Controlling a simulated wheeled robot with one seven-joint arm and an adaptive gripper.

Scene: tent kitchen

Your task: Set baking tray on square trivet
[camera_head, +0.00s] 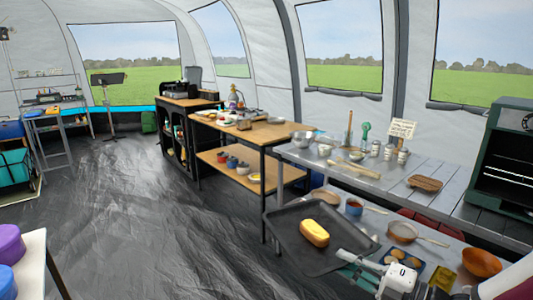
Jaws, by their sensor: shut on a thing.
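A dark baking tray (292,258) is at the lower middle of the head view, with a yellow loaf-like thing (314,233) lying on it. My gripper (350,259) is shut on the tray's near right edge. The tray is held out in front of the metal table and hides part of its lower shelf. A small brown wooden slatted piece (425,183) lies flat on the metal table top, right of the tray and apart from it; it may be the square trivet, but its shape is hard to tell.
The metal table (385,190) carries utensils, small jars, a sign (402,128) and a dark green oven (505,170) at the right. Pans and an orange bowl (481,263) are on the lower shelf. A wooden table (258,133) stands behind.

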